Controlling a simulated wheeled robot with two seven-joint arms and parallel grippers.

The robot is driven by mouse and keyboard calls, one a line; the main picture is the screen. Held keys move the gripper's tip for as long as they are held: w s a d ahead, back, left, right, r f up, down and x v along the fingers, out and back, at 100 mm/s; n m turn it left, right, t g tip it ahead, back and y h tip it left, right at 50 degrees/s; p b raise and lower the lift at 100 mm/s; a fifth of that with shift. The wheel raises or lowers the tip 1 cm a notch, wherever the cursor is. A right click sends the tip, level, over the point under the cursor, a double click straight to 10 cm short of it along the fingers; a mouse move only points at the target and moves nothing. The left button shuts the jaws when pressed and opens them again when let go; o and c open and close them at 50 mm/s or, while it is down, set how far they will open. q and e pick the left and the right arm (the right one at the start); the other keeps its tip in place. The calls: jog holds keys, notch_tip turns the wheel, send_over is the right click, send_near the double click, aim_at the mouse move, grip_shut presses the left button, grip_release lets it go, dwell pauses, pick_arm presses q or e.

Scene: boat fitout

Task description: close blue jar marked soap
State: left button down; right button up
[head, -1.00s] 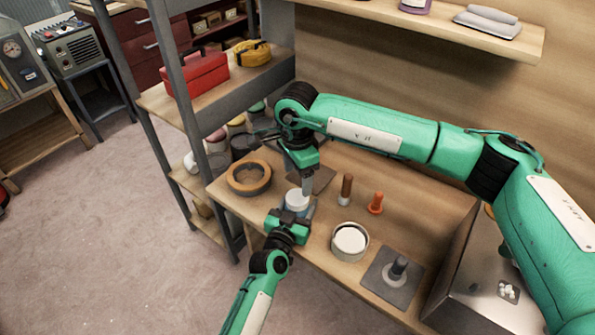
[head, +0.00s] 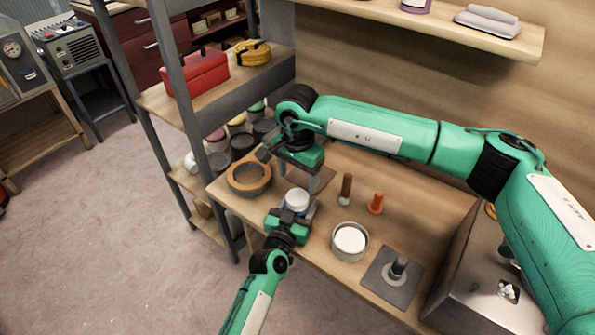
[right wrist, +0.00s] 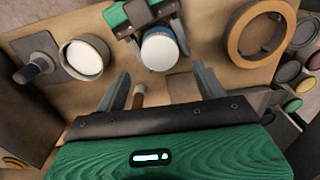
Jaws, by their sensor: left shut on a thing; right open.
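The blue jar (right wrist: 182,34) stands upright on the workbench with a pale lid (head: 297,197) on its top. The lid faces up in the right wrist view (right wrist: 159,51). I cannot read any marking on the jar, and most of its blue body is hidden. My left gripper (head: 290,213) is shut around the jar's body from the front. My right gripper (head: 303,180) is open and empty, above and behind the jar, apart from the lid. Its two spread fingers show in the right wrist view (right wrist: 160,76).
A wooden ring (head: 249,178) lies left of the jar. A wooden-handled tool (head: 346,187), an orange peg (head: 376,203), a round tin with white contents (head: 350,241) and a grey plate with a post (head: 395,272) are to the right. A metal box (head: 475,280) stands at the right end.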

aim_at(297, 196)
notch_tip(297, 196, down, 7)
jog(key=shift+r, duration=0.1)
jog(key=shift+c, duration=0.2)
jog(key=c, duration=0.9)
jog(key=m, duration=0.5)
jog(key=shift+c, duration=0.2)
jog(key=o, duration=1.2)
jog(key=shift+c, duration=0.2)
notch_tip(297, 196, up, 12)
